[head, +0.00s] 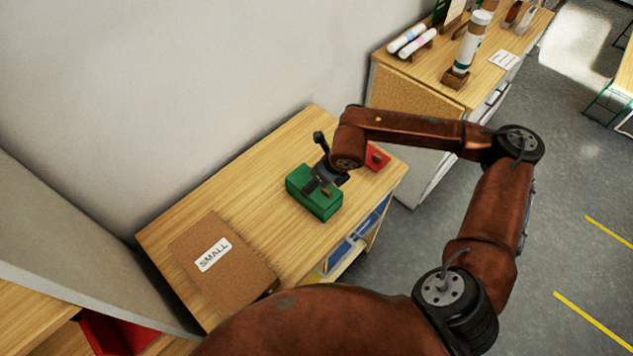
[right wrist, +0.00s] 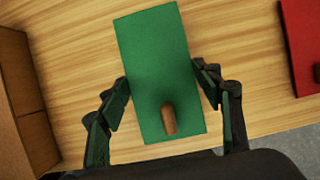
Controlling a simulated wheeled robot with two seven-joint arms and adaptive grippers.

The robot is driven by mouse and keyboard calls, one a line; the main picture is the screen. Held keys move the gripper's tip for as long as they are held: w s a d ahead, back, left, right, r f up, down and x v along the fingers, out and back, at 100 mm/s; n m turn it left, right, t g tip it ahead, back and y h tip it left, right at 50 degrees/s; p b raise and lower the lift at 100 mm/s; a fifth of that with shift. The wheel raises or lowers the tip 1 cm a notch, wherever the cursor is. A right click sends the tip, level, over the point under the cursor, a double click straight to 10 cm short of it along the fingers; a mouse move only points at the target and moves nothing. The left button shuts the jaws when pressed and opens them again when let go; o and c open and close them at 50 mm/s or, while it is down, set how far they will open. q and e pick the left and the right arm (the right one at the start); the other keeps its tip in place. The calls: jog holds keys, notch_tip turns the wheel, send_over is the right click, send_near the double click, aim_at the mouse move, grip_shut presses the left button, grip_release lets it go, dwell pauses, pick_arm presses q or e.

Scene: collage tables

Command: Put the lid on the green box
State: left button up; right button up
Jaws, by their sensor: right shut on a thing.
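The green box (head: 318,205) stands on the wooden table. The green lid (right wrist: 155,60), flat with a short wooden knob (right wrist: 168,119), shows from above in the right wrist view. My right gripper (head: 321,184) is over the box, and its fingers (right wrist: 161,80) are shut on the two long sides of the lid. The lid covers the box from above in the right wrist view. The gripper partly hides the box top in the head view, and I cannot tell whether the lid is fully seated. My left gripper is not in view.
A red lidded box (head: 377,157) stands to the right, near the table edge. A cardboard box marked SMALL (head: 222,262) lies to the left. A wall (head: 200,90) rises behind the table (head: 190,212). A second table (head: 465,95) with bottles is beyond.

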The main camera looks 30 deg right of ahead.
jog(key=shift+f+b, duration=0.3)
jog(key=shift+b, duration=0.1)
dwell(0.4)
jog(key=o, duration=1.2)
jog(key=o, duration=0.5)
jog(key=shift+c, duration=0.2)
jog(key=shift+r, duration=0.1)
jog(key=shift+r+p, duration=1.5)
jog(key=shift+r, duration=1.95)
